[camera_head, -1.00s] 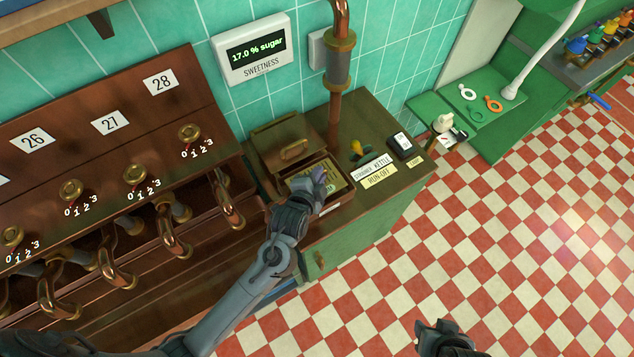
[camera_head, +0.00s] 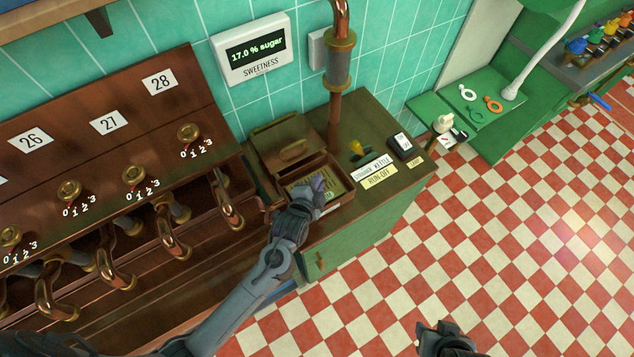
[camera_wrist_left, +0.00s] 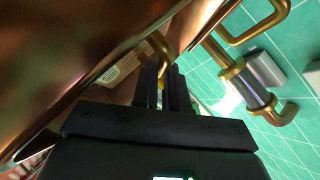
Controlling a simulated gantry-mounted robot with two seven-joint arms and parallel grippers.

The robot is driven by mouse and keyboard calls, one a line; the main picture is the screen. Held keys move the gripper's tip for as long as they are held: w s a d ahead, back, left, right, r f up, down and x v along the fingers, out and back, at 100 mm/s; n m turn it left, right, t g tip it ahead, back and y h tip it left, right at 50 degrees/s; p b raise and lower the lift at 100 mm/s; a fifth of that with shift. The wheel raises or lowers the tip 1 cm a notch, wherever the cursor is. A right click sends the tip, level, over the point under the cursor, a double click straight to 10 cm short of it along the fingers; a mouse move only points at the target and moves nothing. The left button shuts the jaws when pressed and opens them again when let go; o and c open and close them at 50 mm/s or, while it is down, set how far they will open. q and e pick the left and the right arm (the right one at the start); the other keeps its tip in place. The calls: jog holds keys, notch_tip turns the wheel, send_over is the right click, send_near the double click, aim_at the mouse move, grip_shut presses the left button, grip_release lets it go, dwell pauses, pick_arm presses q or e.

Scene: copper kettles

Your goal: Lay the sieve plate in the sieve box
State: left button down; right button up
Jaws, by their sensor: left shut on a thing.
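The sieve box (camera_head: 338,203) is the open brown box on the counter, with its lid (camera_head: 283,138) tilted up behind it.
A copper pipe (camera_head: 336,115) rises just behind the box. Labels (camera_head: 378,178), a yellow-topped object (camera_head: 357,149) and a small dark device (camera_head: 403,147) are to the right. Copper spouts (camera_head: 172,235) line the left. The checkered floor (camera_head: 500,270) is open.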

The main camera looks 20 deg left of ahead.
pick_arm(q)
jog(key=shift+w+f, duration=0.1)
jog(key=shift+f, duration=0.3)
